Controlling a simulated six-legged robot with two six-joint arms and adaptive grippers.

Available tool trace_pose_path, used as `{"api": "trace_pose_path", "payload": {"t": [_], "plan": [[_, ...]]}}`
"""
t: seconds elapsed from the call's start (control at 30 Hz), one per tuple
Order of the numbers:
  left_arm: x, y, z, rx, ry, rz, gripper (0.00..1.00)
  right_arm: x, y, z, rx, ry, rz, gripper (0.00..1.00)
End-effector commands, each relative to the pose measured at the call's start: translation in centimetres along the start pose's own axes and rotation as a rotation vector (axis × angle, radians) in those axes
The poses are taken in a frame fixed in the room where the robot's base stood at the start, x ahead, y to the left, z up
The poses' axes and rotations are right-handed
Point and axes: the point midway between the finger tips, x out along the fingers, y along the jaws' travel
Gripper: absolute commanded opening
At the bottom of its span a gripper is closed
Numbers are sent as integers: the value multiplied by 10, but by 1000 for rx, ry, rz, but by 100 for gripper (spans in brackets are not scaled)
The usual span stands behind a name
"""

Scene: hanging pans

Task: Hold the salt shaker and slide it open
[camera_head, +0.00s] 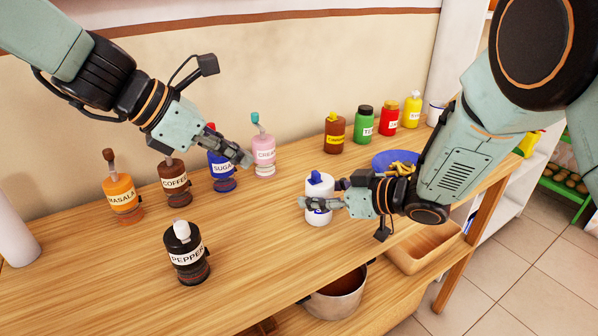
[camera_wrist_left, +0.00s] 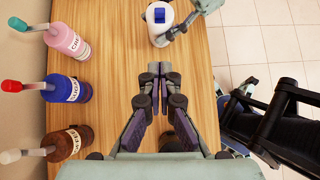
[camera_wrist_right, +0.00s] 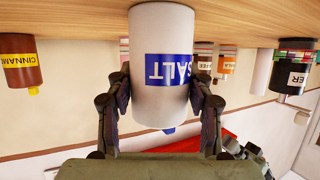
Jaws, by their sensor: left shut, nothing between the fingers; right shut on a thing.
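The salt shaker (camera_head: 319,187) is a white cylinder with a blue top, upright over the middle of the wooden table. Its blue SALT label shows in the right wrist view (camera_wrist_right: 170,68), where the picture is upside down. My right gripper (camera_head: 312,203) is shut on the shaker's body, one finger on each side. My left gripper (camera_head: 246,158) is shut and empty, above the table to the left of the shaker, near the blue and pink bottles. In the left wrist view its fingertips (camera_wrist_left: 160,70) meet, and the shaker (camera_wrist_left: 161,24) stands beyond them.
Masala (camera_head: 122,198), coffee (camera_head: 175,184), sugar (camera_head: 222,172) and cream (camera_head: 263,154) bottles line the back left. A pepper shaker (camera_head: 186,254) stands in front. Cinnamon (camera_head: 334,133) and other jars stand at the back right by a blue bowl (camera_head: 381,161). The front middle tabletop is clear.

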Motion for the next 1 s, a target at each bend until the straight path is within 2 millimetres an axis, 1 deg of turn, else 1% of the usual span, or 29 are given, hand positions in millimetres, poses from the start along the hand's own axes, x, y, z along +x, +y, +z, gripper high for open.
{"api": "trace_pose_path", "payload": {"t": [0.23,0.37,0.57,0.87,0.9,1.0], "plan": [[2,0,0,0,1,-1,0,0,0,0,0,0,0,17],[13,0,0,1,5,-2,0,0,0,0,0,0,0,17],[44,-1,-1,0,6,-4,0,0,0,0,0,0,0,17],[99,-1,-1,2,5,-4,0,0,0,0,0,0,0,17],[105,-1,0,3,3,-3,0,0,0,0,0,0,0,17],[114,0,13,6,2,-2,0,0,0,0,0,0,0,17]]}}
